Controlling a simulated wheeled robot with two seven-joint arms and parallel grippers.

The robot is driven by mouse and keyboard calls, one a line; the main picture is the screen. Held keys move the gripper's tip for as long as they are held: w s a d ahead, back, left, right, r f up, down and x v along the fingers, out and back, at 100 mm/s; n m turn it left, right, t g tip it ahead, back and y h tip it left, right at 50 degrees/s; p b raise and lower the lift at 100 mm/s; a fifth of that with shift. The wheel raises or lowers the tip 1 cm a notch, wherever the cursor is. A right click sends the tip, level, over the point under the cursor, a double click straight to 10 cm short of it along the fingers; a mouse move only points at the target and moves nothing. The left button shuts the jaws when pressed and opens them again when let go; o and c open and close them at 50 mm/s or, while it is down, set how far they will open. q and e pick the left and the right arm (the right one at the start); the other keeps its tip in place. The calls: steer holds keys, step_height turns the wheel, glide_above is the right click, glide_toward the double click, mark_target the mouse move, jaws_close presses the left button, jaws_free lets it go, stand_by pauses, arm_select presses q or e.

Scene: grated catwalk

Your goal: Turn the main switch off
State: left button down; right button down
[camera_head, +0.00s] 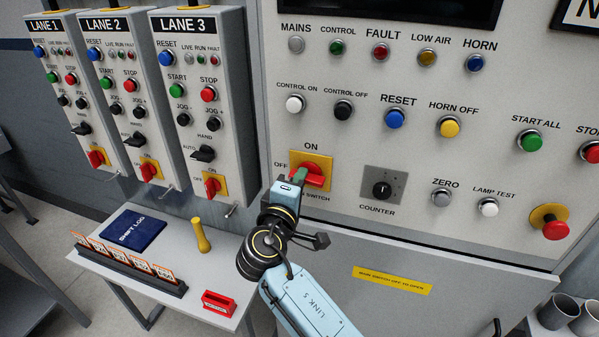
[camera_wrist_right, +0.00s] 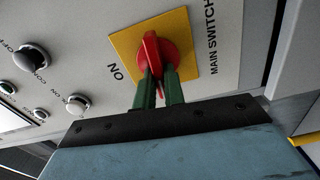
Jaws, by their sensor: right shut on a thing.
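The main switch is a red rotary handle (camera_head: 316,172) on a yellow plate (camera_head: 326,160), with ON above it and OFF to its left. My right gripper (camera_head: 302,176) reaches it from below. In the right wrist view the green fingers (camera_wrist_right: 160,88) are shut on the red handle (camera_wrist_right: 151,52), one on each side. There the handle lies roughly across the line from ON to the MAIN SWITCH label, so it lies about level, in line with OFF. The gripper covers part of the switch and its label. My left gripper is not in view.
An E-stop (camera_head: 555,227) and several push buttons are on the same panel, with a counter dial (camera_head: 382,189) right of the switch. Three lane boxes (camera_head: 186,90) hang at left. A small table (camera_head: 180,290) holds a shift log, a yellow object and a card rack.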

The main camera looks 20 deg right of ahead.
steer(key=shift+n+p, duration=0.35)
steer(key=shift+n, duration=0.25)
steer(key=c, duration=1.5)
jaws_free()
steer(key=b+v, duration=0.2)
steer(key=v, duration=1.1)
steer(key=shift+s+a, duration=0.15)
steer(key=shift+a, duration=0.05)
